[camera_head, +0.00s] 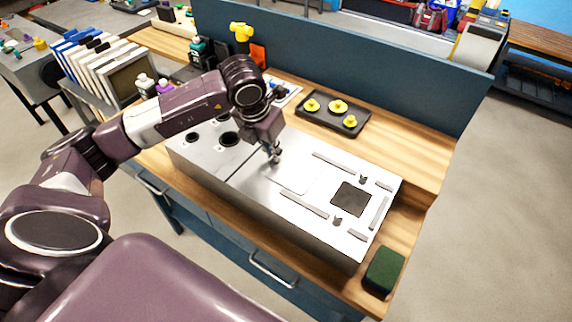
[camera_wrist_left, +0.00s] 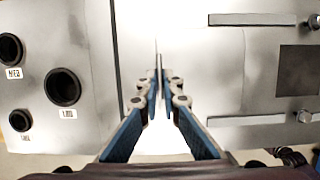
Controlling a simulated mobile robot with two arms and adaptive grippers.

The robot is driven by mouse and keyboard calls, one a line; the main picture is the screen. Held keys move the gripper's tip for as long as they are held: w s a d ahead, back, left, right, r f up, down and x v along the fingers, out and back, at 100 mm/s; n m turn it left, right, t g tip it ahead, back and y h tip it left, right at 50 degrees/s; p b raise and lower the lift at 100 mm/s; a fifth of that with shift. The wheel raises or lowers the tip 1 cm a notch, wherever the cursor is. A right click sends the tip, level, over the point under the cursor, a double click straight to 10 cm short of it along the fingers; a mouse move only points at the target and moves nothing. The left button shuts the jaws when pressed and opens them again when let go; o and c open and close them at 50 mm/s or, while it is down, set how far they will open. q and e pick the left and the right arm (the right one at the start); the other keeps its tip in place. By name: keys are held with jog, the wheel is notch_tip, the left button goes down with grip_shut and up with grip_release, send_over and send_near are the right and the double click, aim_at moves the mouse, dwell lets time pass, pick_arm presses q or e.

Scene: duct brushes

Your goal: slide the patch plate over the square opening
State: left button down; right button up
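The patch plate (camera_head: 297,176) is a thin, pale metal sheet lying flat on the grey metal duct box, left of the square opening (camera_head: 350,199). The opening is dark and uncovered; it also shows at the right of the left wrist view (camera_wrist_left: 299,70). My left gripper (camera_head: 274,157) points down at the plate's left part. In the left wrist view its fingertips (camera_wrist_left: 160,93) are close together around a thin upright tab on the plate (camera_wrist_left: 158,60), and appear shut on it. The fingers partly hide the tab. My right gripper is out of view.
Two guide rails (camera_head: 305,203) (camera_head: 334,162) flank the way to the opening, with small knobs beside it and a stop bar (camera_head: 379,212) beyond. Round holes (camera_head: 229,139) are at the box's left. A black tray (camera_head: 322,120) with yellow parts stands behind; a green block (camera_head: 384,270) lies front right.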

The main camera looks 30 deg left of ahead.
aim_at(310, 176)
pick_arm(q)
jog(key=shift+d, duration=0.5)
jog(key=shift+s+d+b, duration=0.2)
jog(key=shift+d+b, duration=0.1)
jog(key=shift+d, duration=1.2)
jog(key=shift+s+d+b, duration=0.1)
jog(key=shift+d+b, duration=0.2)
jog(key=shift+d, duration=1.2)
jog(key=shift+d, duration=0.2)
jog(key=shift+s+d+b, duration=0.15)
jog(key=shift+d+b, duration=0.2)
jog(key=shift+d, duration=0.95)
jog(key=shift+d, duration=0.15)
